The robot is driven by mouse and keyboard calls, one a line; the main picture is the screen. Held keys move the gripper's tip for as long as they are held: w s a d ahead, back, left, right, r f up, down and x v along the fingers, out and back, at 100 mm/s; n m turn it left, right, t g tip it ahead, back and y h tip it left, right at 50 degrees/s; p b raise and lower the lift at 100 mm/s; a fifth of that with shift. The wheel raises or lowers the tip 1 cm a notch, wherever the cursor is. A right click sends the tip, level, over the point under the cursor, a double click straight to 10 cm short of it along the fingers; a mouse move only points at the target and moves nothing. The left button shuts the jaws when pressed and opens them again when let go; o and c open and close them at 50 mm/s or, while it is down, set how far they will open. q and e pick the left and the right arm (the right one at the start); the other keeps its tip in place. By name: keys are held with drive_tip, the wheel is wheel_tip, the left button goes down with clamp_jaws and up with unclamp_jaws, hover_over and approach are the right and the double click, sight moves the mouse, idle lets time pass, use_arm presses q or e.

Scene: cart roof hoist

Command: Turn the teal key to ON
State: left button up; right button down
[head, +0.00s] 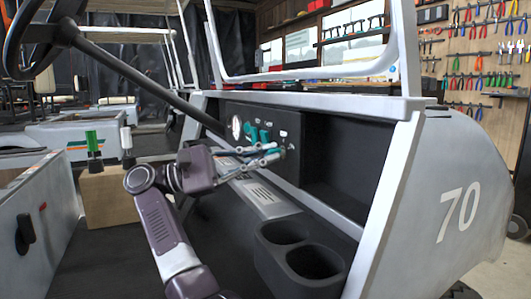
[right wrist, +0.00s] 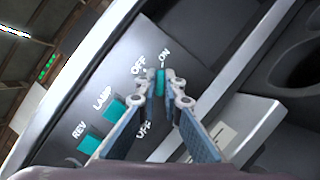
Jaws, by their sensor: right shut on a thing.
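My right gripper (head: 277,152) reaches the dark dash panel in the head view. In the right wrist view its fingertips (right wrist: 162,84) are shut on the teal key (right wrist: 160,82), one on each side. In the head view the key is largely hidden by the fingers. My left gripper is in neither view.
Teal LAMP (right wrist: 114,108) and REV (right wrist: 89,142) switches sit beside the key on the panel. A steering column (head: 150,85) slants above my arm. A cup holder (head: 300,255) stands below right.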

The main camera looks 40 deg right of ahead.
drive_tip(key=shift+m, duration=0.6)
drive_tip(key=c, duration=2.1)
unclamp_jaws()
